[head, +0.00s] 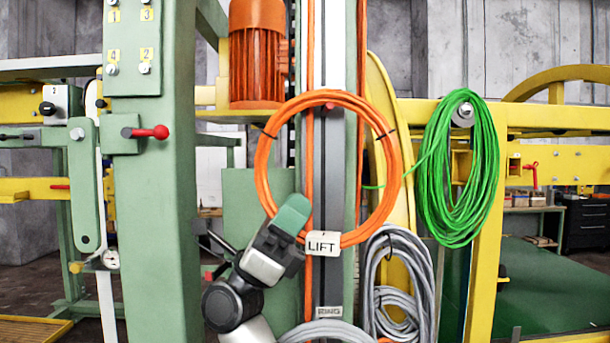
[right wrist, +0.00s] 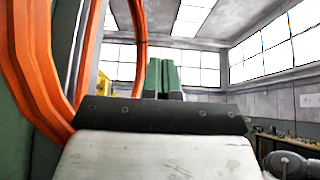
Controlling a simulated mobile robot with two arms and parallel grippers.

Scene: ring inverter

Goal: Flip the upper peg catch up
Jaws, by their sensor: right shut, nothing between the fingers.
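A small red peg end (head: 330,106) shows on the dark central post, at the top of the orange cable ring (head: 394,165). It may belong to the upper peg catch; whether a catch there is up or down is too small to tell. My right gripper (head: 295,208) is shut and empty. Its green fingertips are in front of the ring's lower left part, well below the red peg end. In the right wrist view the fingers (right wrist: 164,72) are together and point up, with the orange cable (right wrist: 40,75) to their left. My left gripper is not in view.
A white LIFT tag (head: 323,243) hangs at the ring's bottom, right of my gripper. Grey cable coils (head: 392,290) hang below right, and a green coil (head: 460,170) hangs farther right. A green column (head: 155,220) with a red-knobbed lever (head: 150,132) stands left.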

